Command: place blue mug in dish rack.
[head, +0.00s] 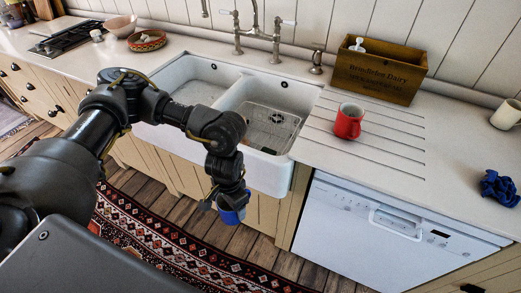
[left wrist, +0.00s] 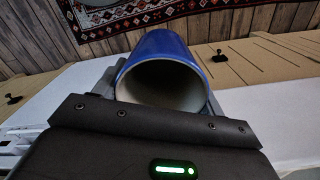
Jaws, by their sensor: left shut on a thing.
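The blue mug (head: 232,214) is held by my left gripper (head: 231,200), in front of the sink's apron in the head view. In the left wrist view the mug (left wrist: 165,46) lies between the two fingers, its open mouth and pale inside facing the camera. My left gripper's fingers (left wrist: 160,92) are shut on the mug's sides. The mug's handle is not clearly visible. A wire dish rack (head: 268,124) sits down in the right basin of the sink; it looks empty. My right gripper is not in view.
The white double sink (head: 268,176) has a raised rim and a tall faucet (head: 257,30) behind. A red mug (head: 348,121) stands on the grooved drainboard right of it.

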